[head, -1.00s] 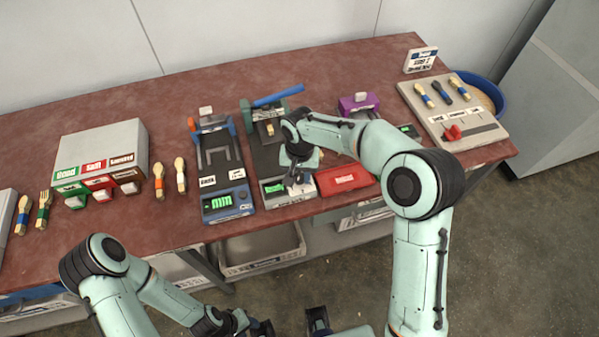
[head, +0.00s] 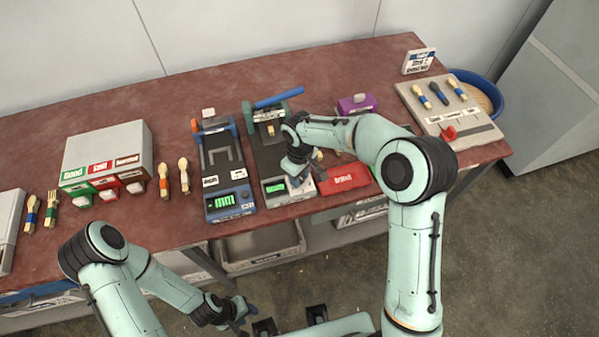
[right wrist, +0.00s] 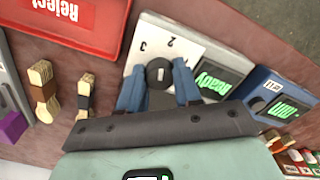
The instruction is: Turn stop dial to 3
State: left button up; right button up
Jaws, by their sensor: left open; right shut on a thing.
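The stop dial (right wrist: 159,73) is a dark round knob with a small white mark, on a white plate (right wrist: 183,50) printed with 2 and 3. I cannot tell surely which number the mark points to. The plate is on the front of the middle press (head: 266,150), beside a green "Ready" screen (right wrist: 213,82). My right gripper (right wrist: 158,84) is shut on the dial, one blue finger on each side. In the head view my right gripper (head: 299,178) hides the dial. My left gripper (head: 242,311) is open and empty, low in front of the table.
A blue press (head: 222,165) stands left of the middle press. A red Reject tray (head: 344,178) lies close on the right. Wooden utensils, a box (head: 103,150) with labelled slots, a purple-topped device (head: 357,104) and a grey board (head: 455,128) are also on the table (head: 200,90).

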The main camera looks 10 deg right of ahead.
jog(key=n+p, duration=0.1)
jog(key=n, duration=0.3)
jog(key=shift+r, duration=0.1)
pick_arm(q)
jog(key=shift+w+r+p, duration=0.4)
jog(key=shift+w+r, duration=0.3)
jog(key=shift+r, duration=0.2)
jog(key=shift+w+r+p, duration=0.35)
jog(key=shift+w+r, duration=0.35)
jog(key=shift+r, duration=0.15)
pick_arm(e)
jog(key=shift+n, duration=2.1)
jog(key=o, duration=1)
jog(key=shift+o, duration=0.2)
pick_arm(q)
jog(key=shift+w+r+p, duration=0.5)
jog(key=shift+w+r, duration=0.15)
jog(key=shift+w, duration=0.05)
pick_arm(e)
notch_tip(320, 180, up, 13)
